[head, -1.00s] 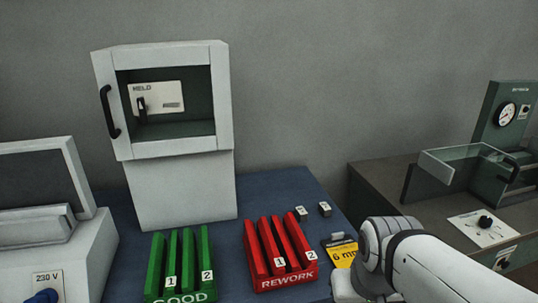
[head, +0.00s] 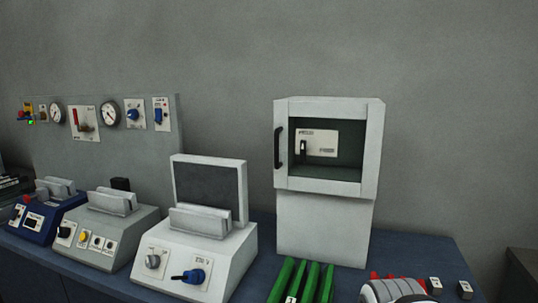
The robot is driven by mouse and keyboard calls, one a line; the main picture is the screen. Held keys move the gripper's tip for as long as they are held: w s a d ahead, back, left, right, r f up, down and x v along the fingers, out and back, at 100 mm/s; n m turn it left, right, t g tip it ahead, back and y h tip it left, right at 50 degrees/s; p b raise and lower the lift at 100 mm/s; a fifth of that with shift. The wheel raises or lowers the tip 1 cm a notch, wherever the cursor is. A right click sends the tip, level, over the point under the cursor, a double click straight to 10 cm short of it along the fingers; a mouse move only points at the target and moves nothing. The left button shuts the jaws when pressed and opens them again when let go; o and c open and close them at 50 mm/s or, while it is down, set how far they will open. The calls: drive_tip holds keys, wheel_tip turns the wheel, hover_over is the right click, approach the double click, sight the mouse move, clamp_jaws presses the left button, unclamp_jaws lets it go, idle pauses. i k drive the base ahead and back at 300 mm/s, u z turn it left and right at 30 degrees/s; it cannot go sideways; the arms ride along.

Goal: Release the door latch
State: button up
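A white cabinet (head: 326,225) stands on the blue bench, with a white-framed door (head: 370,150) at its top. The door looks shut and has a black handle (head: 279,148) on its left edge. Through its opening I see a pale plate (head: 328,143) with a small label and an upright black lever (head: 303,150). I cannot tell whether this lever is the door latch. No part clearly marked as a latch shows.
Green racks (head: 300,283) stand in front of the cabinet. Two small blocks (head: 435,286) lie to the right. A white sloped console (head: 195,255) with a blue knob, and other consoles, stand left. A wall panel (head: 150,155) holds gauges and switches.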

sight(304, 149)
drive_tip(key=u, duration=0.1)
drive_tip(key=k, duration=1.25)
drive_tip(key=u, duration=0.35)
drive_tip(key=i, duration=2.05)
drive_tip(key=z, duration=0.75)
